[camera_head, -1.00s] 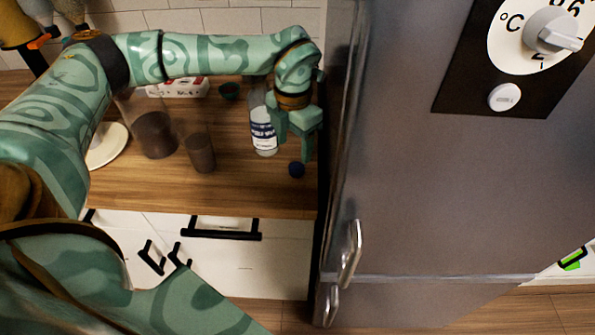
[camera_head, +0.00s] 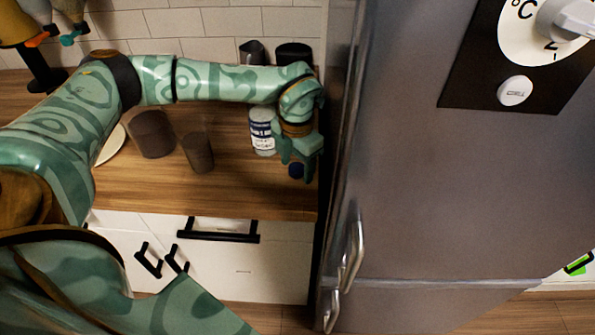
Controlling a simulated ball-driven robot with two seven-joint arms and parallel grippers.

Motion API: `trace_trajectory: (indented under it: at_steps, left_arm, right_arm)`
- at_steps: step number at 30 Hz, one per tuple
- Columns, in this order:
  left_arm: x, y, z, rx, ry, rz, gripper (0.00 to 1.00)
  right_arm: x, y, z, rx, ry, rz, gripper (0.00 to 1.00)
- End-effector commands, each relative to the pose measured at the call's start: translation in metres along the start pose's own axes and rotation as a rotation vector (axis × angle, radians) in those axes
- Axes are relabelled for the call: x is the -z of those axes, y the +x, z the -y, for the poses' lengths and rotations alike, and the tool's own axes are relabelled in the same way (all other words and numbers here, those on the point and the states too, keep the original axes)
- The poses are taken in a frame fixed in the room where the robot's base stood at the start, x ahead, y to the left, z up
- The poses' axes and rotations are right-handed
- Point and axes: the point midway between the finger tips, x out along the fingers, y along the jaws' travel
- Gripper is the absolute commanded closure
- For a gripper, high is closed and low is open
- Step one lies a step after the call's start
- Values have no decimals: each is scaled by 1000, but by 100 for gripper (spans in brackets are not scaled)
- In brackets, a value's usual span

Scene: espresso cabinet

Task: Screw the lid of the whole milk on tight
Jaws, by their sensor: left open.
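The milk bottle (camera_head: 262,142), white with a dark blue label, stands upright on the wooden counter; its top is hidden behind my left arm. A small dark blue lid (camera_head: 296,171) lies on the counter to the right of the bottle, apart from it. My left gripper (camera_head: 298,164) points down at the lid, with its fingers open and close about it. I cannot tell whether the fingers touch the lid. My right gripper is out of view.
The tall grey fridge (camera_head: 430,170) stands close to the right of the lid. Two brown glasses (camera_head: 152,136) (camera_head: 198,152) and a pale plate (camera_head: 112,146) are to the left. Dark containers (camera_head: 293,54) stand behind my arm. The counter's front (camera_head: 250,197) is clear.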

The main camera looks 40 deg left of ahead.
Motion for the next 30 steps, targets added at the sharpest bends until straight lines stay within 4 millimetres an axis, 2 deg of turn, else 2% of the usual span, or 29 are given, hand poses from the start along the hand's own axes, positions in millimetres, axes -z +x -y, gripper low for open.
trace_trajectory:
  at_steps: [8, 9, 14, 25, 30]
  left_arm:
    - [0, -1, 0, 0, 0, 1, 40]
    - [0, -1, 0, 0, 0, 1, 43]
    - [0, -1, 0, 0, 0, 1, 88]
    - [0, -3, 0, 0, 0, 2, 88]
    - [0, -17, 0, 0, -1, 4, 88]
  right_arm:
    - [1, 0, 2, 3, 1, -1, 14]
    - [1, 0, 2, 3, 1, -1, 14]
    - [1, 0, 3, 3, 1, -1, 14]
    - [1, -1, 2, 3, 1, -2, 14]
    - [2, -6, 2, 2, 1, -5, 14]
